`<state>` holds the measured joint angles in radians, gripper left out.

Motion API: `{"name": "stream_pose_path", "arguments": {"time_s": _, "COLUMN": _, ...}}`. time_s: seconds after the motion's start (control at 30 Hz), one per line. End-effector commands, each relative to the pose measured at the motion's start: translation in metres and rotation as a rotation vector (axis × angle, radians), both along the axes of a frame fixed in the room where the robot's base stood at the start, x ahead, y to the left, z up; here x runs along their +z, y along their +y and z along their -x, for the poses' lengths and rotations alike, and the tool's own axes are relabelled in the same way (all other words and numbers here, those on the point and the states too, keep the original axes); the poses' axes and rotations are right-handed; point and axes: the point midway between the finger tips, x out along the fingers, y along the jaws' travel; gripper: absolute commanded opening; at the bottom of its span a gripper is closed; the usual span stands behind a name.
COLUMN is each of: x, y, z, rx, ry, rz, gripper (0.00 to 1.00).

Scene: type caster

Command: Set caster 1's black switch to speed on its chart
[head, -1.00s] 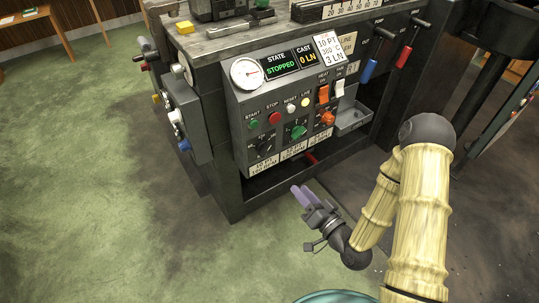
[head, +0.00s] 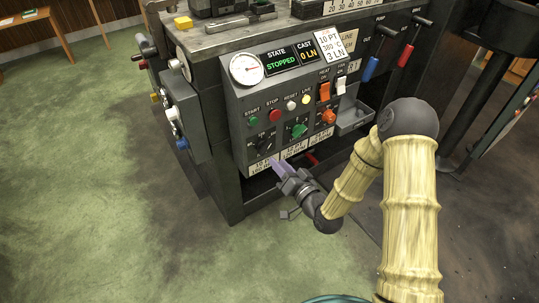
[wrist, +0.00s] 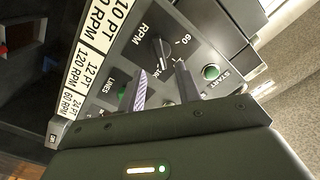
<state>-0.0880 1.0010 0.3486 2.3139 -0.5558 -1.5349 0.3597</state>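The black switch (head: 265,143) sits at the lower left of the caster's sloped control panel (head: 238,112), below the green START button. In the wrist view the black switch (wrist: 161,50) lies just beyond my fingertips, beside "RPM" and "60" markings; its exact setting is hard to read. Chart labels (head: 293,150) run along the panel's lower edge; in the wrist view the labels (wrist: 86,62) include "12 PT 120 RPM" and "24 PT 60 RPM". A white card (head: 327,43) reads 10 PT, 380 C, 3 LN. My gripper (head: 276,164) is open and empty, just below the switch (wrist: 163,84).
A green knob (head: 298,131) and an orange knob (head: 328,117) sit right of the black switch. Buttons line the row above. The display (head: 279,59) reads STOPPED and 0 LN. A grey side box (head: 186,121) projects left of the panel. Floor in front is clear.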

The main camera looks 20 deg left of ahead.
Motion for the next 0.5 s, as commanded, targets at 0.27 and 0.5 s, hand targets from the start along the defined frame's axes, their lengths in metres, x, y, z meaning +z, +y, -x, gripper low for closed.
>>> {"name": "stream_pose_path", "arguments": {"time_s": 0.27, "x": -0.001, "y": 0.037, "z": -0.031, "rx": 0.001, "ry": -0.003, "rz": 0.000, "gripper": 0.34}}
{"name": "stream_pose_path", "arguments": {"time_s": 0.5, "x": 0.000, "y": 0.048, "z": -0.041, "rx": 0.000, "ry": 0.000, "rz": 0.000, "gripper": 0.34}}
